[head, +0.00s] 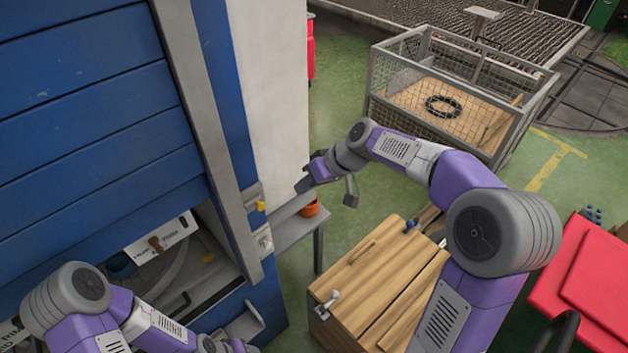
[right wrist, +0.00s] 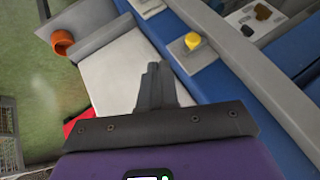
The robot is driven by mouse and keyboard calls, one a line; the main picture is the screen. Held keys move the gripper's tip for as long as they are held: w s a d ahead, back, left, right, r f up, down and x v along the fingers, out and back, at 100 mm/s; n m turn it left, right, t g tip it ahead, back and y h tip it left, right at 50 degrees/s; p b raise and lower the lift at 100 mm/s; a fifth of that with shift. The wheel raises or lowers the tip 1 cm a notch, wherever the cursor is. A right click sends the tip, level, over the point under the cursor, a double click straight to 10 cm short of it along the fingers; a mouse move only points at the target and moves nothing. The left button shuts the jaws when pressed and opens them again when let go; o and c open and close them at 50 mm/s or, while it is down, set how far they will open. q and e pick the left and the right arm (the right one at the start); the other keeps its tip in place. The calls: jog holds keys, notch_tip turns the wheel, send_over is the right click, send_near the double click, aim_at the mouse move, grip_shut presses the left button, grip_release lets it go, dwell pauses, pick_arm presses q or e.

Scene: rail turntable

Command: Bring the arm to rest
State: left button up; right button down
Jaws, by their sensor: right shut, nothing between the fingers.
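My right arm reaches in from the right in the head view, over the wooden chest (head: 340,275). Its right gripper (head: 304,185) points left at the pale wall panel, above the grey shelf. In the right wrist view the right gripper (right wrist: 155,70) has its fingers together with nothing between them, in front of the pale panel (right wrist: 120,75). My left arm lies at the bottom left in the head view, below the open blue cabinet. Its gripper is cut off by the bottom edge.
A grey shelf (head: 290,229) with an orange pot (head: 310,208) stands close to the right gripper. A yellow knob (head: 261,206) sits on the blue cabinet (head: 90,130). A mesh crate (head: 400,100) holds a black ring (head: 443,106). A red box (head: 590,285) is at right. Green floor is open behind the chest.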

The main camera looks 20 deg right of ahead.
jog(key=s+a+f+m+g+h+b, duration=0.1)
jog(key=s+f+m+b, duration=0.15)
jog(key=f, duration=1.25)
jog(key=s+f+m+g+h+b, duration=0.15)
jog(key=s+f+b, duration=0.25)
jog(key=f, duration=1.1)
jog(key=s+a+f+m+b, duration=0.1)
jog(key=s+a+f+b, duration=0.1)
jog(key=s+f, duration=0.6)
jog(key=s+a+f+m+g+b, duration=0.1)
jog(key=s+a+f+b, duration=0.1)
jog(key=s+f, duration=0.6)
notch_tip(320, 180, down, 2)
jog(key=shift+s+a+f, duration=0.2)
jog(key=shift+a, duration=0.55)
